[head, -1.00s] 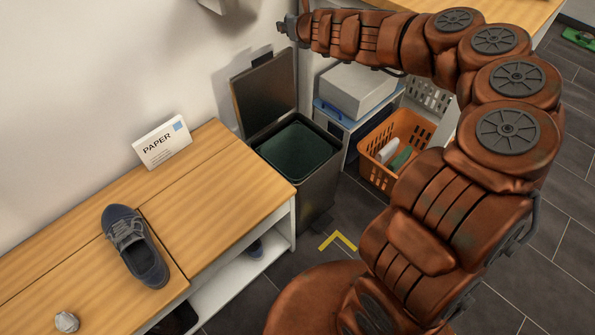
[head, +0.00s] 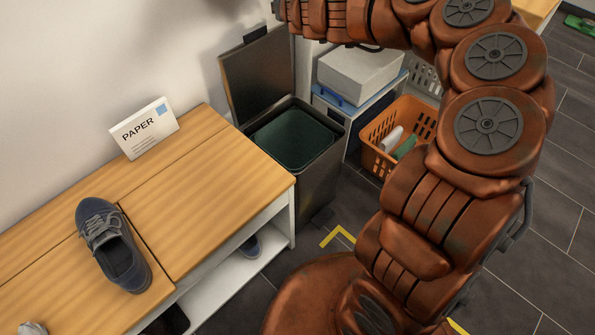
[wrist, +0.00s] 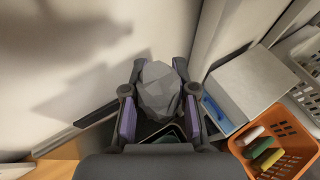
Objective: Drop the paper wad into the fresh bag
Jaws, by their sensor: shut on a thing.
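A grey crumpled paper wad (wrist: 160,90) is held between the two fingers of my gripper (wrist: 158,98) in the wrist view. The gripper is shut on it, and it is above the bin. The open bin (head: 318,185) stands at the right end of the bench in the head view, its lid (head: 258,75) raised against the wall. A dark green bag (head: 292,138) lines it; a strip of the bag (wrist: 168,136) shows below the wad in the wrist view. My gripper is outside the head view, past the top edge. A second pale wad (head: 33,328) lies on the bench, cut by the frame edge.
The wooden bench (head: 215,205) carries a dark shoe (head: 112,245) and a PAPER sign (head: 144,128). An orange basket (head: 378,165) with several items stands right of the bin, near a cabinet with a grey box (head: 358,74). Dark tiled floor is open at right.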

